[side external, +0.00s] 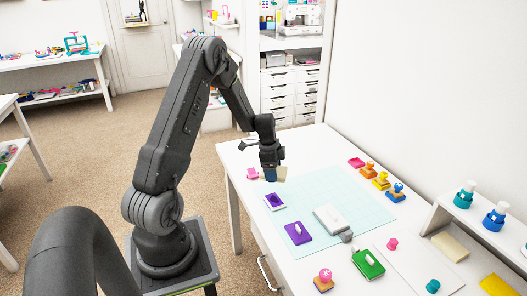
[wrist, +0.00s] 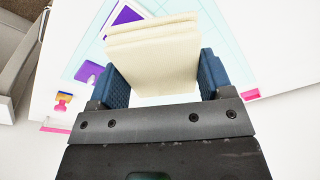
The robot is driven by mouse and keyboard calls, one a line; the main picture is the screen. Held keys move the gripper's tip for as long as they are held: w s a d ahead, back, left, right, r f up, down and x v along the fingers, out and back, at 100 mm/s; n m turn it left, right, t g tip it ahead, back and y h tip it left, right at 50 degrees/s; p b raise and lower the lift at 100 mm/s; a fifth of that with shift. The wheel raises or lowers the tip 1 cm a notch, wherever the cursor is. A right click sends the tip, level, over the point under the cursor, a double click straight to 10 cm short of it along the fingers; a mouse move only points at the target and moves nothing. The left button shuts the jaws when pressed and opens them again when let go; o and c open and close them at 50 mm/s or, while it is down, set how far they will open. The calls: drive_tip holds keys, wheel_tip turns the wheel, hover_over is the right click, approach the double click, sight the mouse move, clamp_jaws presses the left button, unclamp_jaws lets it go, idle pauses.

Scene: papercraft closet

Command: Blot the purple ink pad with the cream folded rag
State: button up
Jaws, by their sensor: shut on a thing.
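The cream folded rag (wrist: 155,55) is held between the two blue fingers of my gripper (wrist: 158,80) in the wrist view. In the side view my gripper (side external: 271,174) is above the table's far left part, with the rag (side external: 282,174) partly showing beside its fingers. A purple ink pad in a white frame (side external: 275,201) lies on the mat's left edge, nearer the camera than my gripper. In the wrist view a white-framed purple pad (wrist: 125,15) shows beyond the rag, partly hidden by it. The rag appears apart from the pad.
A flat purple piece (side external: 298,233) lies on the pale cutting mat (side external: 330,190), near a grey-white block (side external: 332,219). A green pad (side external: 368,263) sits nearer the camera. Several stamps line the right side, and a pink stamp (side external: 253,173) stands left of my gripper.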

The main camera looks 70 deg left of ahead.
drive_tip(key=m, duration=0.2)
hover_over(275, 200)
drive_tip(key=shift+s+a+f, duration=0.15)
drive_tip(key=shift+s+f, duration=0.05)
drive_tip(key=shift+f, duration=0.1)
drive_tip(key=shift+f, duration=2.25)
drive_tip(key=shift+f, duration=0.7)
idle(0.5)
drive_tip(key=shift+o, duration=1.3)
drive_tip(key=c, duration=0.3)
drive_tip(key=shift+r, duration=3)
drive_tip(key=shift+c, duration=0.2)
